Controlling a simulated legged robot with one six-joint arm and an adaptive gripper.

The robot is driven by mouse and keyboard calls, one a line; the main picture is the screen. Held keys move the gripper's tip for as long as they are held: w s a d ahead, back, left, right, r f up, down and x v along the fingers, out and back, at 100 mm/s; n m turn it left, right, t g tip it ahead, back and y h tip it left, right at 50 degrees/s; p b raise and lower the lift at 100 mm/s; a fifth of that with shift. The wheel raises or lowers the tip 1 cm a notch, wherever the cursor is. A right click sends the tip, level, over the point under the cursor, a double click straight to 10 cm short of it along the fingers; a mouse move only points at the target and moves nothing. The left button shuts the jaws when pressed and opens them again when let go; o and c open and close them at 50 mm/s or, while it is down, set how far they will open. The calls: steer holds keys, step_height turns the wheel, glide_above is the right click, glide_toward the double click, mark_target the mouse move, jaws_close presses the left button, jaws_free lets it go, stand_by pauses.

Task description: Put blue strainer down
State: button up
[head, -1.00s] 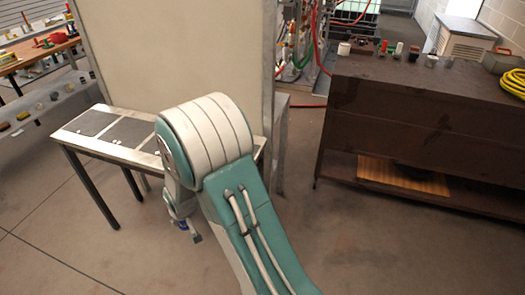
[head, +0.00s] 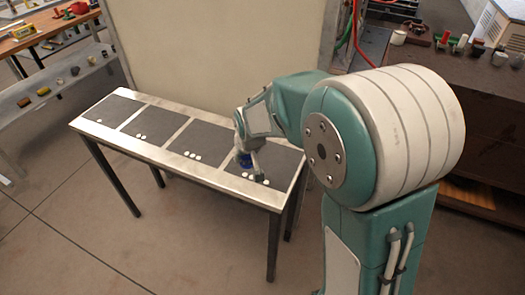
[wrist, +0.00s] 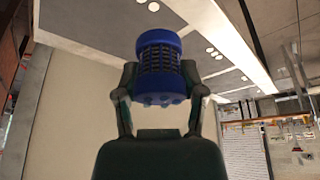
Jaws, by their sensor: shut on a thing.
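The blue strainer (head: 245,160) is a small round piece with a dark slotted middle between blue ends. It shows clearly in the wrist view (wrist: 159,65). My gripper (head: 250,166) is shut on it, with one finger on each side, as the wrist view shows (wrist: 160,92). The strainer is over the rightmost dark mat (head: 284,158) of the metal bench (head: 150,153). I cannot tell whether it touches the mat. My gripper partly hides it in the head view.
The other dark mats, such as the leftmost (head: 112,108), are bare except for white dots. A tall cream panel (head: 210,50) stands behind the bench. A brown workbench (head: 470,100) is at the right, and a grey shelf (head: 70,85) is at the left.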

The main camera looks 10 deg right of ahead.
steer(key=w+d+f, duration=0.1)
steer(key=w+d, duration=0.1)
steer(key=w+d+f, duration=0.1)
steer(key=w+f, duration=0.1)
steer(key=w, duration=0.1)
steer(key=w+d+f, duration=0.1)
steer(key=w+d, duration=0.1)
steer(key=shift+w+d+f, duration=0.25)
steer(key=shift+w+d, duration=0.1)
glide_above(263, 157)
steer(key=s, duration=0.2)
steer(key=f, duration=0.5)
steer(key=shift+w, duration=0.2)
steer(key=shift+w+d+f, duration=0.15)
steer(key=shift+f, duration=1.5)
steer(key=shift+f, duration=0.1)
steer(key=o, duration=1.2)
